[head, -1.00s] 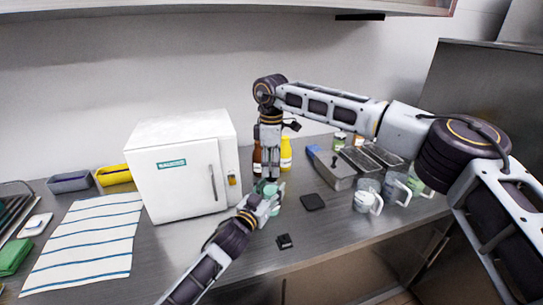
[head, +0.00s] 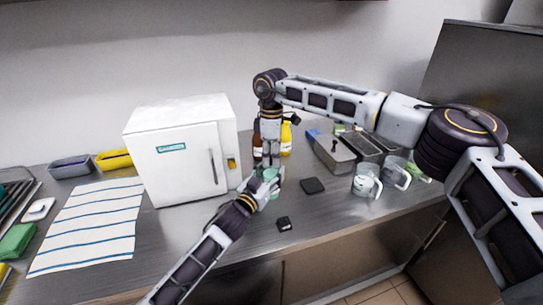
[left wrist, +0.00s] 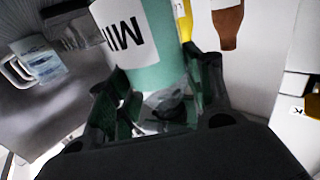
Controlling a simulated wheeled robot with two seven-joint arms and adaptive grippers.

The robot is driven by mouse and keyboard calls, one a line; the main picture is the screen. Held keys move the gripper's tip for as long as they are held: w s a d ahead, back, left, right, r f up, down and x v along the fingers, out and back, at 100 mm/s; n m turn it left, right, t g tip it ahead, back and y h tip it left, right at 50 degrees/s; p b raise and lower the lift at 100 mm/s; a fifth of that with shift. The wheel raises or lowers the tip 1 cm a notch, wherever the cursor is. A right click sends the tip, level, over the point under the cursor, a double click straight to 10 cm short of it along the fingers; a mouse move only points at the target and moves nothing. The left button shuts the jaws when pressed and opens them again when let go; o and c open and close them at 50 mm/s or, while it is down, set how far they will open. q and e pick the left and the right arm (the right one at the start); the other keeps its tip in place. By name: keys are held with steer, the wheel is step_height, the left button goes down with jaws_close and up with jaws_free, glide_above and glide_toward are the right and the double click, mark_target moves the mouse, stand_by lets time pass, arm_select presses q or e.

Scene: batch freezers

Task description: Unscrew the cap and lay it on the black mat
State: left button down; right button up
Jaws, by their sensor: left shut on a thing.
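A mint-green container (head: 271,174) stands on the steel counter, to the right of the white freezer. The left wrist view shows its white label with large dark letters (left wrist: 125,38). My left gripper (head: 262,189) comes in low from the front left and is shut on the container's side. Its green-lined fingers (left wrist: 160,105) flank the container in the left wrist view. My right gripper (head: 270,161) points straight down at the container's top. Its fingers hide the cap, and I cannot tell whether they grip it. The black mat (head: 312,185) lies bare to the right of the container.
The white freezer (head: 180,155) stands close on the left. Brown and yellow bottles (head: 286,138) stand behind my right gripper. Clear jugs (head: 366,182) and metal trays (head: 335,152) are to the right. A small black object (head: 284,224) lies near the front edge. A striped cloth (head: 92,225) lies far left.

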steer(key=shift+c, duration=1.4)
steer(key=shift+n, duration=0.3)
